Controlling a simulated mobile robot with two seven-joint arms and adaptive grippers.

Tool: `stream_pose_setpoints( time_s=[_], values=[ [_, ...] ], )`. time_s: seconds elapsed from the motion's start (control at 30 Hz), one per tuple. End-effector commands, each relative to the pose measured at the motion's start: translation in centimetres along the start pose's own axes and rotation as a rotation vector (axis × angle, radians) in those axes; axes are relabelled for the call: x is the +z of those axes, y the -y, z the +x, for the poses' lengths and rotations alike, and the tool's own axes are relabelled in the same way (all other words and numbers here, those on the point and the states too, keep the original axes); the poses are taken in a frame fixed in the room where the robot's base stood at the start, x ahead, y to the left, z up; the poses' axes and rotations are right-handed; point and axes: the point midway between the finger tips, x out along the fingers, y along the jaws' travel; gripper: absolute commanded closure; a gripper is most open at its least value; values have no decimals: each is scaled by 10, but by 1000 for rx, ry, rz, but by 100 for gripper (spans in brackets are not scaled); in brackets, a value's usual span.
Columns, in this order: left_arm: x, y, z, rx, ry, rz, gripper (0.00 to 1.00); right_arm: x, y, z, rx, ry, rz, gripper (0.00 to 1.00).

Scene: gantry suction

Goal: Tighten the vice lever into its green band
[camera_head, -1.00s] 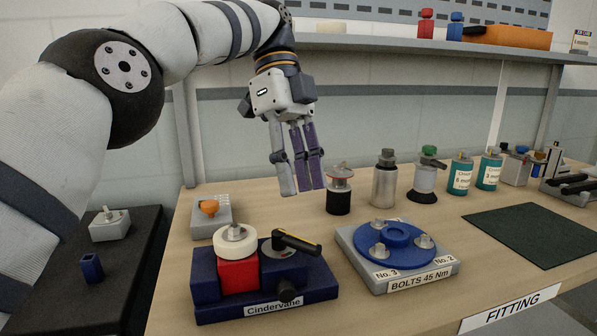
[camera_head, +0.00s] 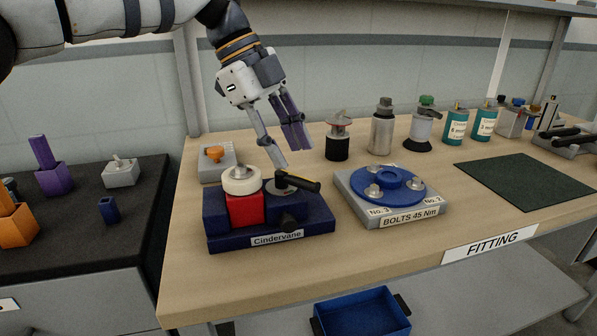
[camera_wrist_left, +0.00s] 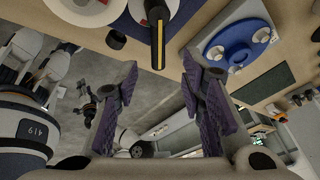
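The vice (camera_head: 222,242) is a dark blue block labelled Cindervane on the bench. It holds a red block (camera_head: 246,209) with a white disc (camera_head: 241,180) on top. Its lever (camera_head: 300,183), black with a yellow stripe, points right from a grey round hub. I cannot make out a green band. My left gripper (camera_head: 291,157) is open, tilted, just above and behind the lever, with nothing in it. In the left wrist view the lever (camera_wrist_left: 158,38) points into the gap between the spread fingers (camera_wrist_left: 159,68); no contact shows. My right gripper is not in view.
A grey fixture with a blue bolt disc (camera_head: 389,185) stands right of the vice. An orange-knobbed block (camera_head: 215,154) is behind it. A black dispenser (camera_head: 338,140) and a grey bottle (camera_head: 382,128) stand behind right. A green mat (camera_head: 524,178) lies clear at right.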

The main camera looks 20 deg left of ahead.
Motion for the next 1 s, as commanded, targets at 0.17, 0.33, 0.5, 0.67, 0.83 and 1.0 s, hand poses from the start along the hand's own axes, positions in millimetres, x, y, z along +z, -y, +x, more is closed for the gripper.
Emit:
stream_pose_setpoints(
  time_s=[0.17, 0.33, 0.5, 0.67, 0.83, 1.0],
  values=[
    [-1, -1, 38, 0, -1, 1, 64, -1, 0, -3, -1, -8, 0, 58],
    [-1, 0, 56, -1, 0, 1, 64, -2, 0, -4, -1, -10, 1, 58],
    [-1, 0, 59, -2, 0, 1, 64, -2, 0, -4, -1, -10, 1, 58],
    [-1, 0, 58, -1, 1, 0, 77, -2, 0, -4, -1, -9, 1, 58],
    [-1, 0, 58, -1, 1, 0, 100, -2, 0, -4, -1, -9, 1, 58],
    [0, 0, 59, 9, -3, 19, 100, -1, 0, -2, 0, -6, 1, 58]
  ],
)
